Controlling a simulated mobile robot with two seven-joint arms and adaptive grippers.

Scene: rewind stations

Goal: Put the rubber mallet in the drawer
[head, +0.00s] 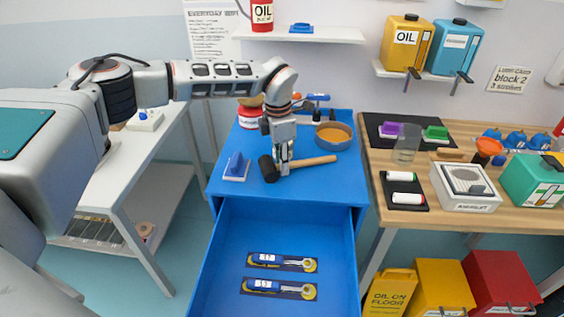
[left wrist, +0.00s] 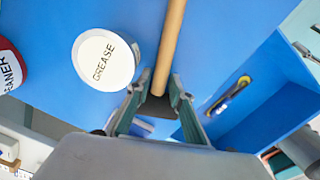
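The rubber mallet lies on the blue cabinet top (head: 335,183); its black head (head: 268,168) is at the left and its wooden handle (head: 315,161) points right. My left gripper (head: 284,168) reaches down over the mallet, close to its head. In the left wrist view, the handle (left wrist: 169,45) runs between the two open fingers (left wrist: 158,92), with a small gap visible beside it. The mallet head is partly hidden by the gripper there. The blue drawer (head: 232,222) below is pulled open and holds two blue-handled tools (head: 282,262) in dark cutouts. My right gripper is out of view.
A blue-handled block (head: 236,168) stands left of the mallet, and a round orange-brown bowl (head: 333,136) behind its handle. A white grease tin (left wrist: 104,60) is near the gripper. A wooden bench (head: 450,228) with many items stands right. The drawer's front part is clear.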

